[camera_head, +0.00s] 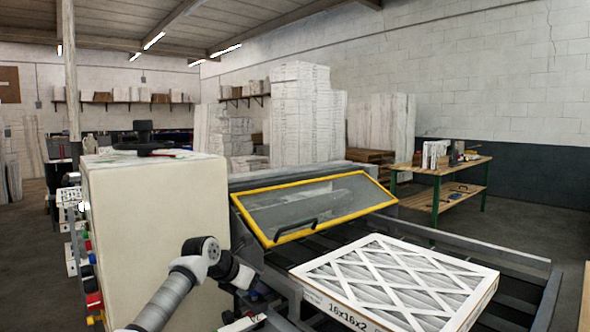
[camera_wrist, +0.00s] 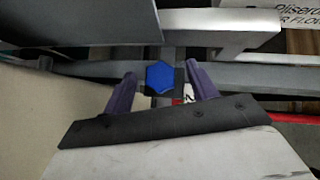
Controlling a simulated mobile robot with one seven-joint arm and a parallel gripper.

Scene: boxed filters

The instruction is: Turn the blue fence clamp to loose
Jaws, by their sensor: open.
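The blue clamp knob (camera_wrist: 160,77), six-sided, shows in the wrist view on a dark mount at a grey metal rail (camera_wrist: 235,77). My gripper (camera_wrist: 160,73) is open, with one purple finger on each side of the knob and a gap on both sides. I cannot tell whether the fingertips are level with the knob in depth. A bit of red and a small white label show just below the knob, partly hidden. In the head view my arm reaches down beside the machine, and I cannot make out the knob there.
A cream cabinet (camera_head: 155,215) stands left of my arm. A yellow-framed clear guard (camera_head: 315,203) tilts over the conveyor. A white-framed filter (camera_head: 400,280) lies on the conveyor at the right. A workbench (camera_head: 440,175) stands behind. The wrist view shows a grey panel close above the knob.

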